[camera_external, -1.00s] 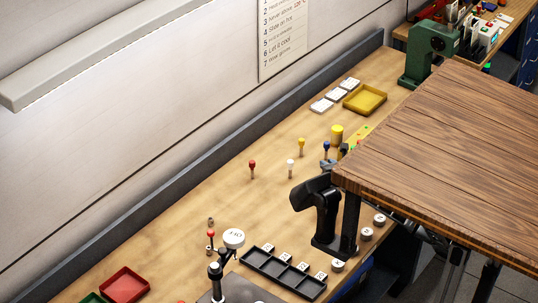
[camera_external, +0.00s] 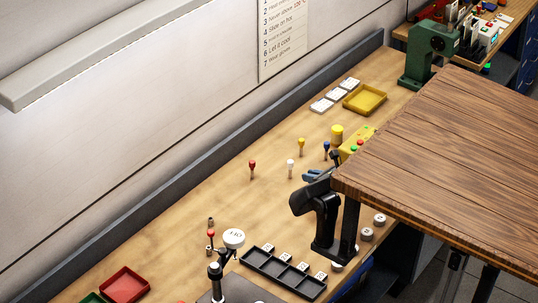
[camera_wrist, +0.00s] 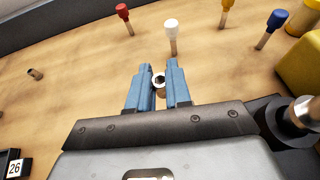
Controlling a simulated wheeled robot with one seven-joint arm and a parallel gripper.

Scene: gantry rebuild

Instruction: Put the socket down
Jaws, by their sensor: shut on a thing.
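My gripper (camera_wrist: 158,84) has blue fingers and is shut on a small metal socket (camera_wrist: 159,79), whose hex opening faces the wrist camera. I cannot tell whether the socket touches the bench or hangs just above it. In the external view my gripper (camera_external: 314,175) is low over the bench beside the black stand, and the socket does not show there.
Upright pegs with red (camera_external: 252,164), white (camera_external: 290,163), yellow (camera_external: 301,143) and blue (camera_external: 326,146) heads stand near my gripper. A black compartment tray (camera_external: 283,272) with numbered tags lies at the front. A yellow box (camera_external: 357,146) stands to the right. Bare bench lies left of the pegs.

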